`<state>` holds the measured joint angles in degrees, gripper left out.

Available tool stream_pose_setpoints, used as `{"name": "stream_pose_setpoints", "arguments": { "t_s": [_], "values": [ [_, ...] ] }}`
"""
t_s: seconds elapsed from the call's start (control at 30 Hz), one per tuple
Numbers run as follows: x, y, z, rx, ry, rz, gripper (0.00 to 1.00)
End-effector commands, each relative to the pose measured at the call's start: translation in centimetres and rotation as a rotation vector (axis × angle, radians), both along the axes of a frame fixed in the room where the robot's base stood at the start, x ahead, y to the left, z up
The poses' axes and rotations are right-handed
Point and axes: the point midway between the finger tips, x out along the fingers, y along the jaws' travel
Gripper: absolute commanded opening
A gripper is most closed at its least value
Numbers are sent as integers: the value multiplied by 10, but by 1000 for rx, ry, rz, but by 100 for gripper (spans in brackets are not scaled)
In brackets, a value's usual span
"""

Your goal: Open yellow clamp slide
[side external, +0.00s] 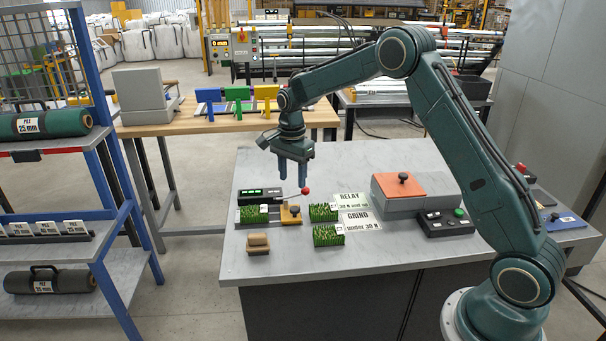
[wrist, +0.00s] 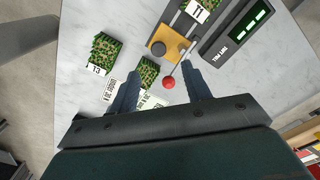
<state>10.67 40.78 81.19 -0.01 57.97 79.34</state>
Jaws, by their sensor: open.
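The yellow clamp slide (side external: 290,215), a small block with a dark round knob, sits on the grey bench at the right end of a tester holding a turf sample (side external: 253,215). In the wrist view the yellow slide (wrist: 160,50) lies just beyond my fingertips. A thin rod with a red ball (side external: 306,191) rises beside it; the red ball (wrist: 169,83) shows between my fingers in the wrist view. My gripper (side external: 292,184) points down above the slide, open and empty, apart from the knob. Its two blue fingers (wrist: 161,74) are spread in the wrist view.
A display box (side external: 260,195) stands behind the tester. A brown block (side external: 258,243) lies in front. An orange-topped box (side external: 405,190) stands farther right.

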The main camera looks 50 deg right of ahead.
Motion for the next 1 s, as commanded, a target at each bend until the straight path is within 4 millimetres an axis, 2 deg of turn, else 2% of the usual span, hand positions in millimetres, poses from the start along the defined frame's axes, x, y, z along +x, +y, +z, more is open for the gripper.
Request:
{"name": "stream_pose_setpoints", "arguments": {
  "t_s": [0.1,0.33,1.0],
  "values": [
    [0,0,19,0,-2,0,48],
    [0,0,39,0,0,0,48],
    [-3,-3,42,0,2,0,48]
  ]
}}
